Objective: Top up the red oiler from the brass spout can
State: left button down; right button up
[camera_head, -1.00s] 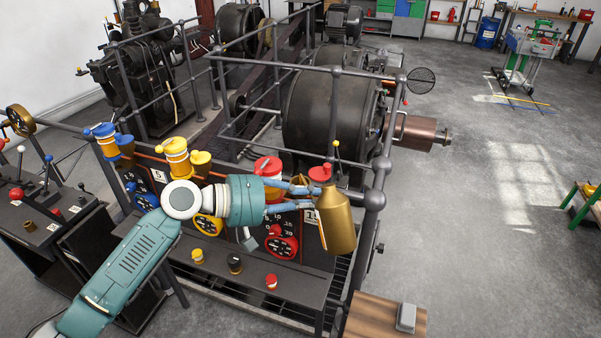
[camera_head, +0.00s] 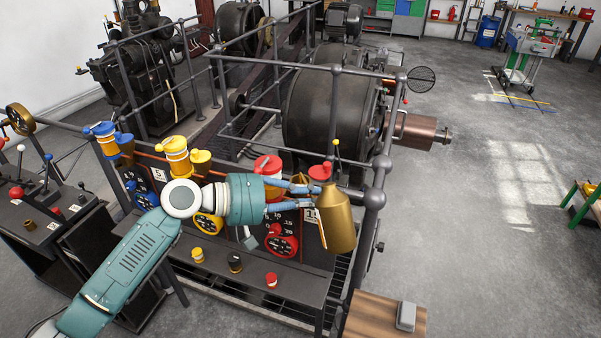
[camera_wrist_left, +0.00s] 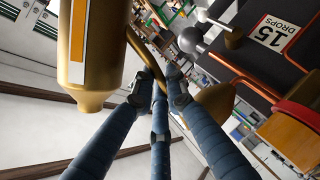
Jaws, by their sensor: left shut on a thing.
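The red oiler (camera_head: 268,167) stands just left of the can, partly hidden behind my left wrist. Its red and amber side (camera_wrist_left: 294,118) appears at the right of the wrist view. A brass cone (camera_wrist_left: 213,105) shows beyond the fingers; I cannot tell what it belongs to.
A yellow oiler (camera_head: 176,155) and a blue oiler (camera_head: 104,136) stand further left along the panel. Small coloured caps (camera_head: 271,280) sit on the shelf below. A grey rail post (camera_head: 374,200) rises close right of the can. A wooden top (camera_head: 375,318) is at the front; open floor lies right.

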pick_arm(q)
jog(key=shift+r+n+g+p, duration=0.3)
jog(key=shift+r+n+p, duration=0.3)
jog(key=shift+p, duration=0.1)
dwell(2.0)
dwell(1.1)
